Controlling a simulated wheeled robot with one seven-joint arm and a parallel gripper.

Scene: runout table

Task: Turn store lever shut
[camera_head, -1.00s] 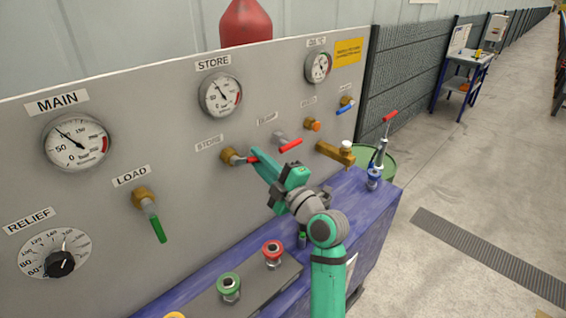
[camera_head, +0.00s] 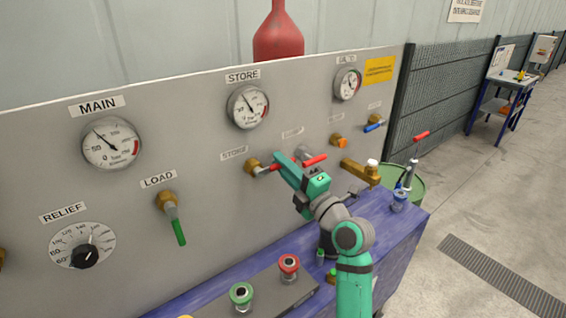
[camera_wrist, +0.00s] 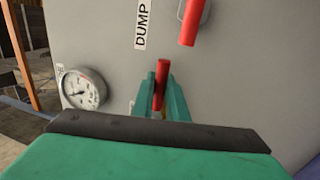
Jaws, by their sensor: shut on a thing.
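The store lever (camera_head: 268,168) is a red handle on a brass valve beside the lower STORE label on the grey panel. It points right and slightly up in the head view. My gripper (camera_head: 279,160) reaches in from the lower right and is shut on this handle. In the wrist view the red store lever (camera_wrist: 161,80) stands between the two green fingers of my gripper (camera_wrist: 162,97). The brass valve body is mostly hidden behind the fingers in that view.
The red dump lever (camera_head: 314,160) is close to the right of my gripper. The green load lever (camera_head: 179,231) hangs down at left. A brass spout (camera_head: 362,172) juts out at right. Red (camera_head: 289,265) and green (camera_head: 241,295) buttons sit below on the bench.

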